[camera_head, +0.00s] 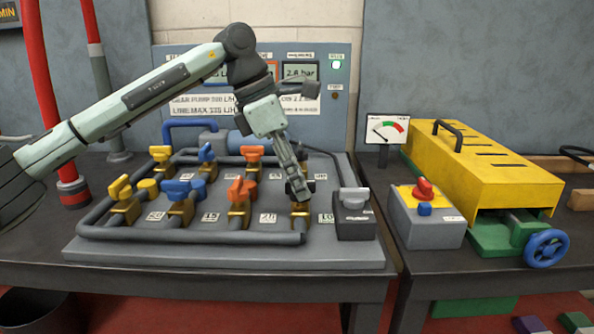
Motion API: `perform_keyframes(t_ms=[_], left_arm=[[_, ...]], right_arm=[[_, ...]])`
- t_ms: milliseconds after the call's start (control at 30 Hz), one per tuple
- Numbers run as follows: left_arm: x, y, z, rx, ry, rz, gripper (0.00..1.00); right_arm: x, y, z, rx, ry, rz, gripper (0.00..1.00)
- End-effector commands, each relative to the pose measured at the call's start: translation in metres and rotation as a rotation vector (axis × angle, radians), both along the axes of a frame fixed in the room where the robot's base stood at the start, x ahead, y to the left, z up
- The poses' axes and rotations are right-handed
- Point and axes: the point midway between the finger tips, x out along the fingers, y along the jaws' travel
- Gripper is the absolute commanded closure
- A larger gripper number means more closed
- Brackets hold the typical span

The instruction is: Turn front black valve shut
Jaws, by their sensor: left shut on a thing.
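The valve rig (220,254) is a grey board with pipes and two rows of brass valves with coloured handles. My left gripper (301,193) points down at the right end of the front row, shut on the front black valve (309,186). The gripper's fingers hide most of this valve's handle, so its angle is hard to tell. Its brass body (299,208) shows just below the fingers. My right gripper is not in view.
An orange front valve (242,190) stands left of my gripper. A grey box with a lever (354,215) is close on the right. A grey switch box (427,222) and a yellow-covered machine (485,175) stand on the right table. A display panel is behind.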

Motion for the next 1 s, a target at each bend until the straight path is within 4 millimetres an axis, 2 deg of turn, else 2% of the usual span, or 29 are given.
perform_keyframes(t_ms=[333, 867, 900, 1000], left_arm=[[0.001, 0.0, 0.001, 0.001, -0.001, -0.127, 0.99], [0.001, 0.001, 0.0, 0.002, -0.002, -0.146, 0.99], [0.001, 0.001, 0.0, 0.002, -0.002, -0.146, 0.65], [0.001, 0.0, 0.0, 0.001, -0.002, -0.146, 0.53]], right_arm=[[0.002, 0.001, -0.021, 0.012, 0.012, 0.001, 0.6], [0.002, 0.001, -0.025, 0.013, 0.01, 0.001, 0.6], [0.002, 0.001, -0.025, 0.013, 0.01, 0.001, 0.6], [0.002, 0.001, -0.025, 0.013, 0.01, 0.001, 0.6]])
